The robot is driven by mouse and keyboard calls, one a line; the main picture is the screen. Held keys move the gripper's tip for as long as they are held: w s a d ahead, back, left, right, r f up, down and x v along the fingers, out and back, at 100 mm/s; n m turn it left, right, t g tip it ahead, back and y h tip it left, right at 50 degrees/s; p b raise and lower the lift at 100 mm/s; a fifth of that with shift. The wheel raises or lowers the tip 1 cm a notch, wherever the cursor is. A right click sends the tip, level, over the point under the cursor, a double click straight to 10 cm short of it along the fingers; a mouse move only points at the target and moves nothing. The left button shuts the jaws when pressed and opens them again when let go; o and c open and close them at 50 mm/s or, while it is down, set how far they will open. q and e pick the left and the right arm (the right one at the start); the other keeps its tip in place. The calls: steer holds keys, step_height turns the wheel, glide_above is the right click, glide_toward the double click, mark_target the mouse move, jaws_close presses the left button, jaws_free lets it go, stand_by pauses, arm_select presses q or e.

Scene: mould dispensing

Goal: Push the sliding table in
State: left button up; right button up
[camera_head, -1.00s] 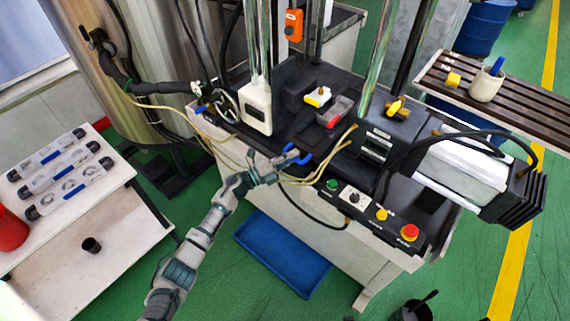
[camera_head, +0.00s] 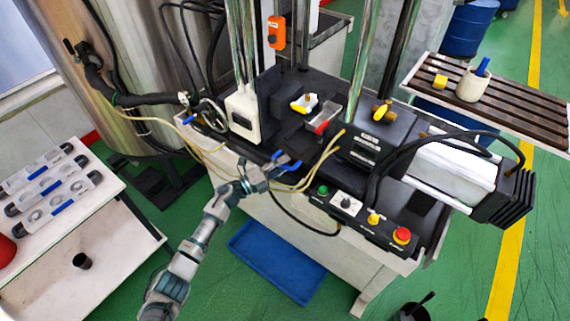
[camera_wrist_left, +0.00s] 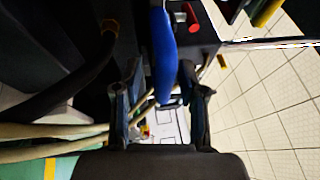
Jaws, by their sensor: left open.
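The sliding table (camera_head: 291,140) is the dark bed at the front of the machine, with a red and grey mould part (camera_head: 324,121) on it. A blue handle (camera_head: 286,161) sticks out at its front edge. My left gripper (camera_head: 275,170) is at this handle, coming from the front left. In the left wrist view my left gripper (camera_wrist_left: 159,103) has its two fingers apart, and the long blue handle (camera_wrist_left: 163,50) reaches down between them. I cannot tell whether the fingers touch it. My right gripper does not show.
Beige hoses (camera_head: 215,160) hang across the machine front close to my left gripper. A control panel (camera_head: 365,215) with buttons lies to the right. A white cylinder unit (camera_head: 450,168) stands farther right. A blue tray (camera_head: 277,262) lies on the floor below.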

arm_select(q)
steer(key=v, duration=1.1)
steer(key=shift+f, duration=0.25)
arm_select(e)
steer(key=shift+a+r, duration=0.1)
arm_select(q)
steer(key=shift+a, duration=0.2)
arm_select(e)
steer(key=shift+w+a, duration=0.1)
